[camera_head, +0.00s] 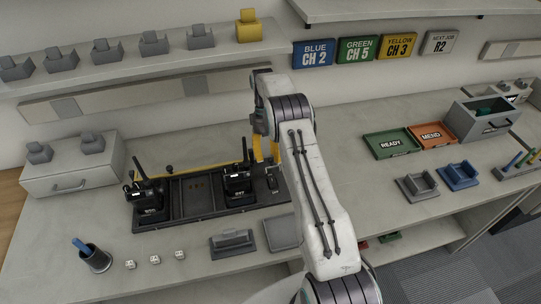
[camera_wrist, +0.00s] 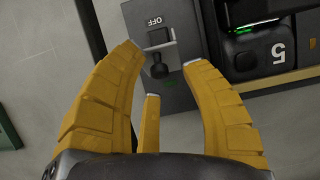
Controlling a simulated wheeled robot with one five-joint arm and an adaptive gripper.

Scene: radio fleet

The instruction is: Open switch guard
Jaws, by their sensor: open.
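The switch guard (camera_wrist: 160,38) shows in the wrist view as a small light-grey piece just below the OFF label. A black knob (camera_wrist: 158,68) sits beside it. Both are on a dark grey switch panel (camera_wrist: 182,18). In the head view the switch unit (camera_head: 272,183) is at the right end of the black radio tray, partly behind my arm. My gripper (camera_wrist: 164,62) has its yellow fingers apart, on either side of the knob, with nothing held. I cannot tell whether they touch anything. My gripper (camera_head: 266,152) is partly hidden by my arm in the head view.
A black radio (camera_head: 239,185) stands close left of my gripper; another radio (camera_head: 148,200) stands at the tray's left end. A radio marked 5 (camera_wrist: 268,52) is right of the switch panel. A grey flat block (camera_head: 283,233) lies in front. Shelves overhang behind.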

